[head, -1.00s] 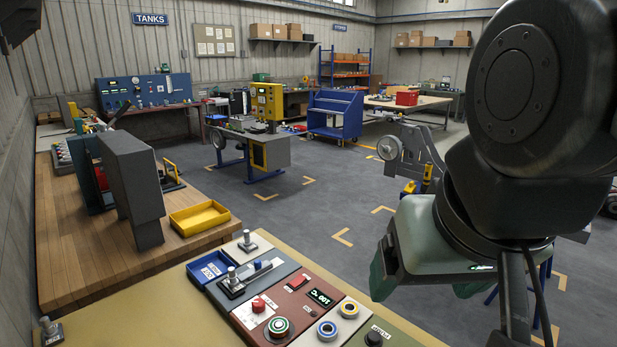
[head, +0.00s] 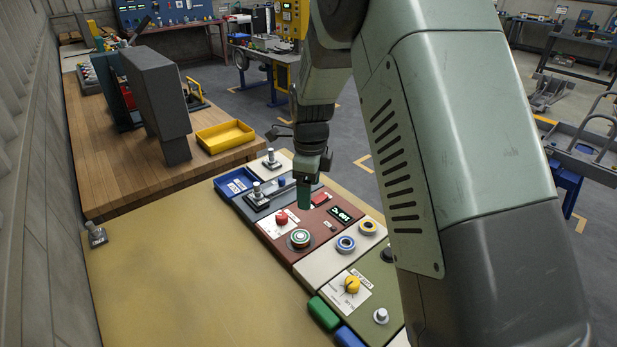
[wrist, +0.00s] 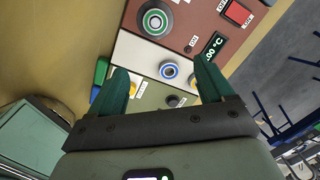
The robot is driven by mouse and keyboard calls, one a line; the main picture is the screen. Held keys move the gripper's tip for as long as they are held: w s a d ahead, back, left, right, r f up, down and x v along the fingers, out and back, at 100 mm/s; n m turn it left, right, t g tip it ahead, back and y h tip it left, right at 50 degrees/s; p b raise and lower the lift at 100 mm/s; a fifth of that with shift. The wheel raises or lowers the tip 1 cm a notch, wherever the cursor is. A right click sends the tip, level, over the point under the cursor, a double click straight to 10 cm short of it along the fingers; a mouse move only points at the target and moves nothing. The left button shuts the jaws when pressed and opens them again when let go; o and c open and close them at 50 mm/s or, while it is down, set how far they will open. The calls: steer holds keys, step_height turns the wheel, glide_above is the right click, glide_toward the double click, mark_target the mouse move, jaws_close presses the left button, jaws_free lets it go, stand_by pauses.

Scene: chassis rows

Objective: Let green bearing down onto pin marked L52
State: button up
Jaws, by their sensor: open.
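A green-ringed round piece (head: 300,238) with a pale centre sits on the red panel; I cannot tell whether it is the green bearing or a button. It also shows at the top of the wrist view (wrist: 155,19). I cannot read an L52 mark on any. My gripper (head: 305,194) is above the panels, pointing down, open and empty. Its green fingers (wrist: 163,82) are spread in the wrist view.
A blue-ringed bearing (head: 346,244) and a yellow-ringed one (head: 368,226) lie on the pale panel. A red button (head: 281,217), a yellow knob (head: 352,285) and a blue tray (head: 235,183) are nearby. The tan tabletop (head: 190,270) left of the panels is mostly clear.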

mark_target(300, 235)
steer(key=shift+w+a+f+m+g, duration=0.1)
steer(key=shift+a+f+m, duration=0.35)
steer(key=shift+f, duration=2.25)
steer(key=shift+w+a+f+m+g, duration=0.15)
steer(key=shift+a+f+m, duration=0.25)
steer(key=shift+f, duration=2.35)
steer(key=shift+w+a+f+m+g, duration=0.1)
steer(key=shift+a+f+m, duration=0.3)
steer(key=shift+f, duration=2.3)
steer(key=shift+c, duration=0.2)
steer(key=c, duration=1.3)
steer(key=shift+o, duration=0.2)
steer(key=shift+r, duration=1.75)
